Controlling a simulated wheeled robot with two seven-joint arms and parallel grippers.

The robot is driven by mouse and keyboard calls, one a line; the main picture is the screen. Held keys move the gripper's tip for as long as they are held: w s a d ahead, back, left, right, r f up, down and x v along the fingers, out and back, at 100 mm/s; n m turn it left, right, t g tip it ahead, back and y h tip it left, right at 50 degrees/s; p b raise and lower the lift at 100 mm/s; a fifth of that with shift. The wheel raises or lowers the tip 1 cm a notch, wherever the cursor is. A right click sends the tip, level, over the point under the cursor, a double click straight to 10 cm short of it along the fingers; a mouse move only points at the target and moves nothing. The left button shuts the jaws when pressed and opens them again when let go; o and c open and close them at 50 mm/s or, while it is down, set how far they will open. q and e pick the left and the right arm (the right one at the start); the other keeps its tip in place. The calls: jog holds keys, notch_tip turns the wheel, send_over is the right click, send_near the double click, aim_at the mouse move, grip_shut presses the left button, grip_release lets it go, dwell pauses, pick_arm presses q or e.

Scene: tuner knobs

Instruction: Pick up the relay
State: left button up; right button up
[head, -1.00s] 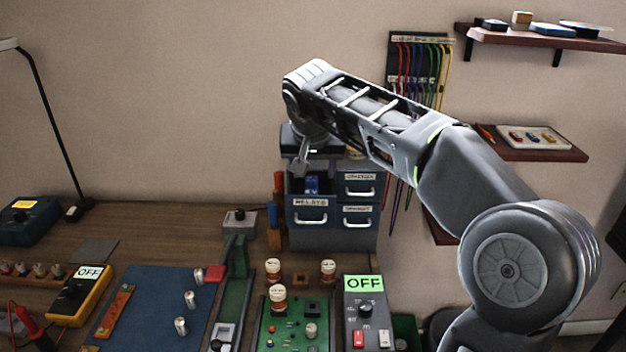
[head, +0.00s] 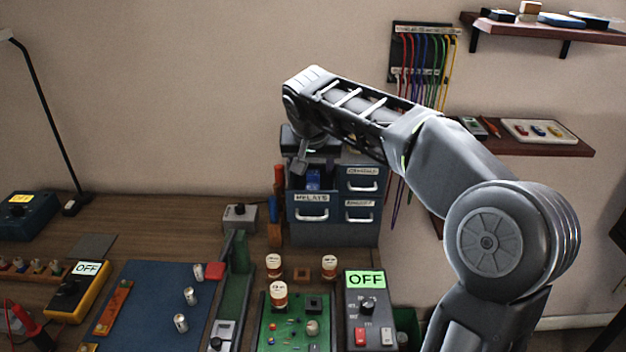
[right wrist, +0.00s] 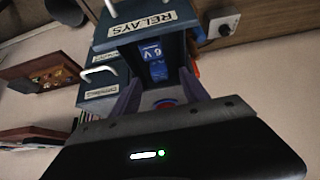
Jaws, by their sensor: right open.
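The blue relay (head: 313,181) sits in the pulled-out drawer labelled RELAYS (head: 312,199), at the upper left of the blue-grey drawer cabinet. In the right wrist view the relay (right wrist: 155,62) shows a "6 V" label, inside the open drawer (right wrist: 125,35). My right gripper (head: 301,164) hangs over the drawer, just above and left of the relay in the head view. Its fingers (right wrist: 160,95) are apart in the right wrist view, with nothing seen held between them and the relay just beyond. My left gripper is not in view.
The other cabinet drawers (head: 361,179) are closed. A blue mat (head: 150,310) lies left. Coloured cables (head: 425,60) hang on the wall behind my arm.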

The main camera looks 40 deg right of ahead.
aim_at(313, 174)
jog(key=x, duration=0.4)
jog(key=shift+w+d+f+p, duration=0.15)
jog(key=shift+f+p, duration=0.15)
jog(key=shift+p, duration=0.05)
jog(key=shift+c, duration=0.4)
grip_shut()
